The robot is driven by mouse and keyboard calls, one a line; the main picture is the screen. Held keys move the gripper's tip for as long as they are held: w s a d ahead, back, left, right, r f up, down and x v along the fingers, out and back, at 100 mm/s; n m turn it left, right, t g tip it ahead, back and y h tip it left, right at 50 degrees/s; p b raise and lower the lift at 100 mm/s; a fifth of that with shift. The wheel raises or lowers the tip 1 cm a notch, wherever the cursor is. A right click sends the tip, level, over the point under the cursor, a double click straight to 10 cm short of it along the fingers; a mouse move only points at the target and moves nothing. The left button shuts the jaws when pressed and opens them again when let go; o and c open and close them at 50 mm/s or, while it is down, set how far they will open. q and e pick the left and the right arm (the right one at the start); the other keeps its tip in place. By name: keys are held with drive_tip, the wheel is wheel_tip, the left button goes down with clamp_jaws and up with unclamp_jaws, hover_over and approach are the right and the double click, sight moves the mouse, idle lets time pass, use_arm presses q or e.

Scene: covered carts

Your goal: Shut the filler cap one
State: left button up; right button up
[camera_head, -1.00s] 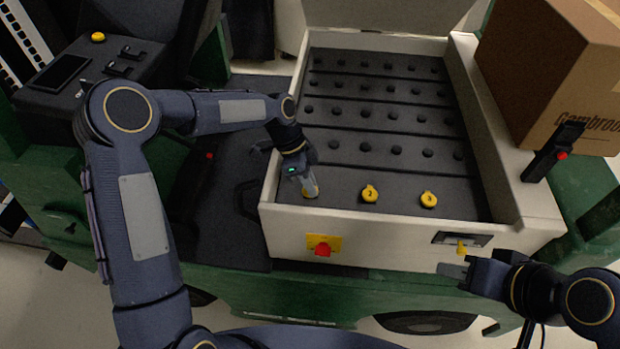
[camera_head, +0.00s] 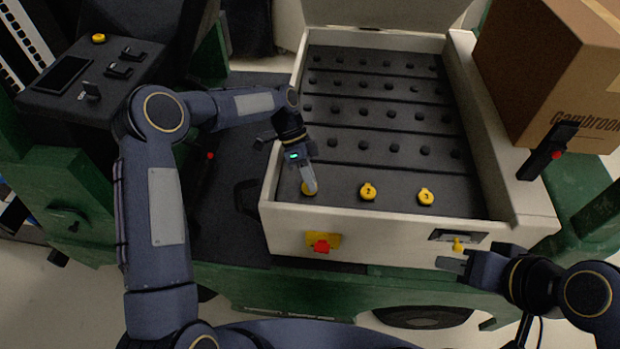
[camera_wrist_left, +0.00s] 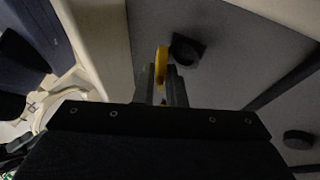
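Filler cap one (camera_head: 308,188) is a small yellow cap at the front left of the cart's dark deck, partly hidden by my left fingers. In the left wrist view the yellow cap (camera_wrist_left: 161,62) shows edge-on, standing up beside a dark square fitting (camera_wrist_left: 187,49). My left gripper (camera_head: 312,186) reaches down onto it; its fingers (camera_wrist_left: 162,84) are close together with the yellow edge between them. Caps two (camera_head: 368,191) and three (camera_head: 426,197) lie to the right. My right gripper (camera_head: 452,264) is by the cart's front right; its finger gap is unclear.
The cart's pale raised rim (camera_head: 350,225) surrounds the deck. A red knob (camera_head: 321,246) and a yellow latch (camera_head: 458,245) are on its front. A cardboard box (camera_head: 560,75) stands at the right, near a black handle (camera_head: 548,150). A dark console (camera_head: 95,75) is at the left.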

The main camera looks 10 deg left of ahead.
use_arm(q)
drive_tip(key=o, duration=0.4)
drive_tip(key=b+v, duration=0.1)
drive_tip(key=v, duration=0.6)
drive_tip(key=shift+w+a+r, duration=0.15)
drive_tip(key=shift+a+r, duration=0.05)
drive_tip(key=shift+r, duration=0.1)
